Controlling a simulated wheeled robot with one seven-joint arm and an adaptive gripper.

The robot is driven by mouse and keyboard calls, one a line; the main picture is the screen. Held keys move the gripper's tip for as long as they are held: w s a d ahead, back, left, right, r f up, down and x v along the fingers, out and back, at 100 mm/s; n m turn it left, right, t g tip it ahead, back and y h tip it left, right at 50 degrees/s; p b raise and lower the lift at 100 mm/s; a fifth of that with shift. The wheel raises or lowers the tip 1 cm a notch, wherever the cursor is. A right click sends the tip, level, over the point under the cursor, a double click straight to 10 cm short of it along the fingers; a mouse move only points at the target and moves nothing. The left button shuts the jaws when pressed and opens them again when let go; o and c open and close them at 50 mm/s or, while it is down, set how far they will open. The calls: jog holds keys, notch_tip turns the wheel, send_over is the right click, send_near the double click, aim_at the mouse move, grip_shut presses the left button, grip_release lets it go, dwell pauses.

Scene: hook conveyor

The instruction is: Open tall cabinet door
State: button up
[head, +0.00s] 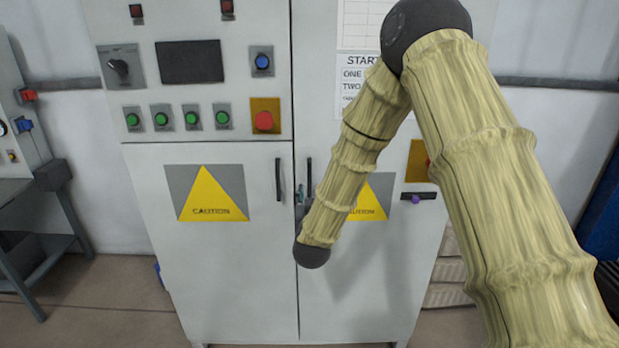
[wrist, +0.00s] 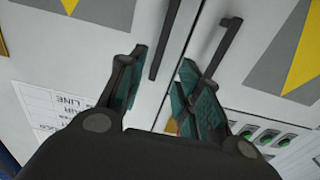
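The tall grey cabinet stands straight ahead with two doors, both looking shut. The left door (head: 235,270) and right door (head: 350,290) meet at a central seam. Each has a dark bar handle near the seam: the left handle (head: 278,180) and the right handle (head: 309,172). My gripper (head: 300,194) is at handle height, mostly hidden behind my forearm. In the wrist view, turned nearly upside down, my gripper (wrist: 158,78) is open. The right door's handle (wrist: 166,40) shows between the fingers; contact cannot be told. One finger overlaps the lower end of the left door's handle (wrist: 222,45).
Buttons and a dark screen (head: 190,62) are above the left door. A purple-knobbed latch (head: 416,198) is at the right. A dark bench (head: 20,230) stands at the far left. Floor (head: 110,300) shows clear beside the cabinet.

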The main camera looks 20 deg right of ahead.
aim_at(310, 179)
jog(key=p+x, duration=0.3)
jog(key=x, duration=0.6)
jog(key=shift+w+f+p, duration=0.1)
jog(key=shift+w+p, duration=0.05)
jog(key=shift+p, duration=0.2)
grip_shut()
